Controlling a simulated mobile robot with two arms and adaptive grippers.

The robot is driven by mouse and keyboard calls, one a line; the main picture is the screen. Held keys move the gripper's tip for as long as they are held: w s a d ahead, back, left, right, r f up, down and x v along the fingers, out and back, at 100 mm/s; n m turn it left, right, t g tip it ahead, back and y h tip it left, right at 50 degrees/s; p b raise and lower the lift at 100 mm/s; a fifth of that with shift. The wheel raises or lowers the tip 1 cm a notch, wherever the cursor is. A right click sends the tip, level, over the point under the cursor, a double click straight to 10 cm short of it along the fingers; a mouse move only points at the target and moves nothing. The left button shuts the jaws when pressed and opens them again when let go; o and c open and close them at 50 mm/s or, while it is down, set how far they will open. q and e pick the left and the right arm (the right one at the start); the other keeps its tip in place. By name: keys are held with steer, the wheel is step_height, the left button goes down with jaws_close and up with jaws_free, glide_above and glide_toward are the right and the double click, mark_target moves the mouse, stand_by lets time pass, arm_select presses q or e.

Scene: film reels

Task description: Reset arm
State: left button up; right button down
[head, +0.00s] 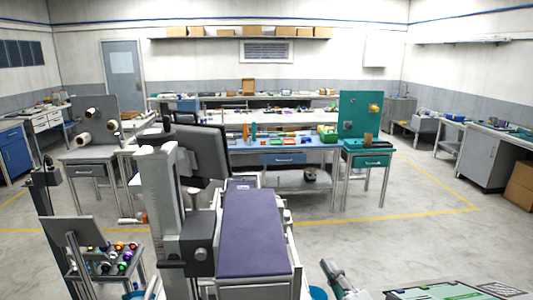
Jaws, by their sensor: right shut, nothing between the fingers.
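My right gripper (329,268) shows small and grey at the bottom of the head view, right of the purple-topped bench. It is shut and empty, apart from anything around it, above the grey floor. Most of the right arm is below the frame. I do not see my left gripper in this view.
A purple-topped bench (252,230) with a grey column and dark monitor (203,150) stands in the middle. A rack of colored items (118,257) is at lower left. A green-topped surface (445,290) is at bottom right. Workbenches stand behind; floor at right (400,240) is clear.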

steer(key=s+d+f+m+g+h, duration=0.3)
steer(key=s+d+f+m+h, duration=0.15)
steer(key=f+m, duration=0.25)
steer(key=s+d+f+m+g+h, duration=0.4)
steer(key=s+f+m, duration=0.2)
steer(key=f+m, duration=0.1)
steer(key=s+a+f+m+g+y, duration=0.1)
steer(key=s+f+m+g, duration=0.3)
steer(key=s, duration=0.5)
steer(key=s+f+m+g+y, duration=0.1)
steer(key=s+f+g, duration=0.4)
steer(key=s, duration=0.5)
step_height(320, 180, down, 34)
steer(key=s+g+b, duration=0.1)
steer(key=s+b, duration=0.1)
steer(key=b, duration=0.4)
steer(key=s+d+f+b, duration=0.1)
steer(key=s+f+b, duration=0.1)
steer(key=s+f, duration=0.6)
steer(key=s+d+f+g+b, duration=0.1)
steer(key=s+f+b, duration=0.1)
steer(key=s+f, duration=0.6)
step_height(320, 180, down, 4)
steer(key=shift+d+r+b, duration=0.25)
steer(key=shift+b, duration=0.15)
